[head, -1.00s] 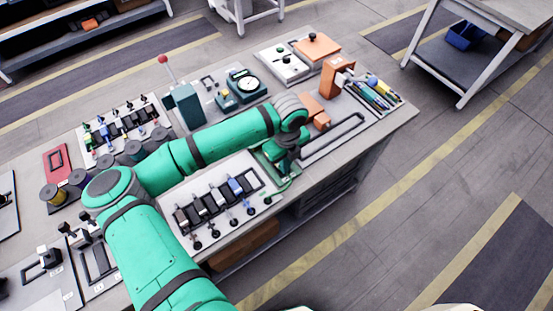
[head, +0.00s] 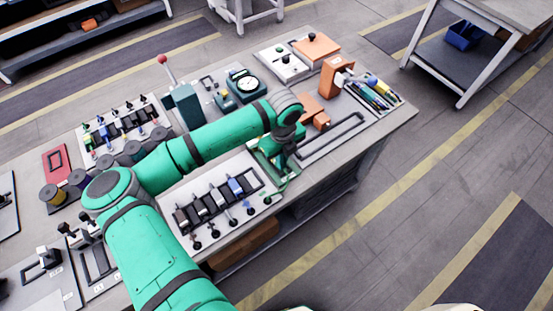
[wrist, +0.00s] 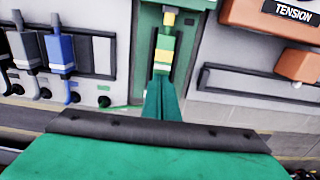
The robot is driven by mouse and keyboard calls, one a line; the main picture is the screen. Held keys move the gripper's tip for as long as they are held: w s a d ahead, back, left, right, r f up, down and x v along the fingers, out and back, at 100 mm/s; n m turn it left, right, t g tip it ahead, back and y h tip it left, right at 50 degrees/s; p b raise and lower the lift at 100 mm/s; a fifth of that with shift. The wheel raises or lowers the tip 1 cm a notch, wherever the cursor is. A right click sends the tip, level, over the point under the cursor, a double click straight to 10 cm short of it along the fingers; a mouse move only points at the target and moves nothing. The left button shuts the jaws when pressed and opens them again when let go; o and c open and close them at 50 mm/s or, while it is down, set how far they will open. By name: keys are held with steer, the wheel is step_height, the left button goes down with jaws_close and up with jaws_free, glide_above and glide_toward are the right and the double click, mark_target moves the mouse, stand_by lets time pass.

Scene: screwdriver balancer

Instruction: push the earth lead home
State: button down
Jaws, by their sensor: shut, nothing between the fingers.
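The earth lead (wrist: 163,48) appears in the wrist view as a plug banded in green and yellow. It lies in a dark slot on a green plate (wrist: 143,50), in line with a yellow piece (wrist: 169,18) at the slot's top. My gripper (wrist: 161,82) is shut and empty, its green fingers right at the lead's near end. I cannot tell whether they touch it. In the head view the green plate (head: 288,187) sits at the bench's front edge, and my wrist hides most of it and the lead.
Left of the plate, a white panel (head: 257,204) holds several grey and blue plugs. To the right are a long dark slotted bar (head: 335,138), orange blocks (head: 321,120) and a tray of pens (head: 375,95). The bench's front edge is close by.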

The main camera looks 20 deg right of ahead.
stand_by(0.5)
steer(key=shift+s+d, duration=0.25)
steer(key=shift+s, duration=0.25)
step_height(320, 180, up, 7)
stand_by(0.6)
stand_by(1.8)
